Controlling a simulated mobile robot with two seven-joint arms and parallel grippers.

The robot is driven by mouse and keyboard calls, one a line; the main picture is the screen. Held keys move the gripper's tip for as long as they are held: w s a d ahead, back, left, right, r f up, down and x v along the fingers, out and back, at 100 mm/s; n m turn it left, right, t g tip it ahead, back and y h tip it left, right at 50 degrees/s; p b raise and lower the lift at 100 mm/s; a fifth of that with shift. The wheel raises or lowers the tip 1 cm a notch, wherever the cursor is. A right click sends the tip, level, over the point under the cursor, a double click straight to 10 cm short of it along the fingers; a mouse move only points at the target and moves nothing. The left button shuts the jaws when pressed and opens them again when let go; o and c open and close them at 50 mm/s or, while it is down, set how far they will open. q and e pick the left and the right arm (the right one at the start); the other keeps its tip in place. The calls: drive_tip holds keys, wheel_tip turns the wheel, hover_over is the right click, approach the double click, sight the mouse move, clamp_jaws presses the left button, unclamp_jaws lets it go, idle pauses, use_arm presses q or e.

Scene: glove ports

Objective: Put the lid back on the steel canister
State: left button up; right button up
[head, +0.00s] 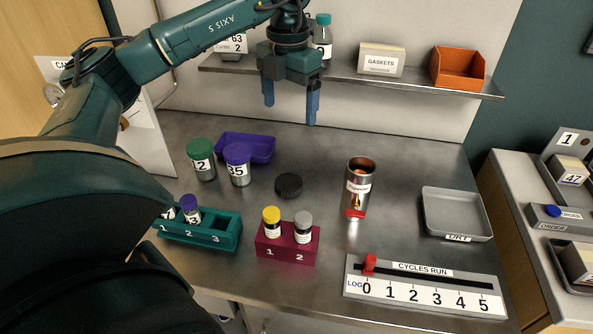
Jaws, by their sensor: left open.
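The steel canister (357,190) stands upright and open on the steel bench, right of centre, with something orange showing inside its mouth. A round black lid (288,185) lies flat on the bench to the left of the canister, apart from it. My left gripper (290,108) points down, open and empty, well above the back of the bench. In the picture it is above the lid and to the left of the canister. My right gripper is not in view.
A maroon rack (287,254) with two vials stands in front of the lid. Green-lidded (202,160) and purple-lidded (238,166) jars stand left, near a purple tray (259,149). A grey tray (457,214) and log slider (425,289) lie right. A shelf (405,83) runs behind.

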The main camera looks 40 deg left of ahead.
use_arm(q)
drive_tip(key=f+b, duration=0.2)
drive_tip(key=f, duration=0.1)
drive_tip(key=f+b, duration=0.2)
drive_tip(key=shift+s+f, duration=0.25)
drive_tip(key=shift+s, duration=0.05)
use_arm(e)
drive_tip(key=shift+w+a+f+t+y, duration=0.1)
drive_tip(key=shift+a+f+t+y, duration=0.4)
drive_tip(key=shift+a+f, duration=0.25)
use_arm(q)
hover_over(289, 181)
wheel_tip(289, 181, down, 8)
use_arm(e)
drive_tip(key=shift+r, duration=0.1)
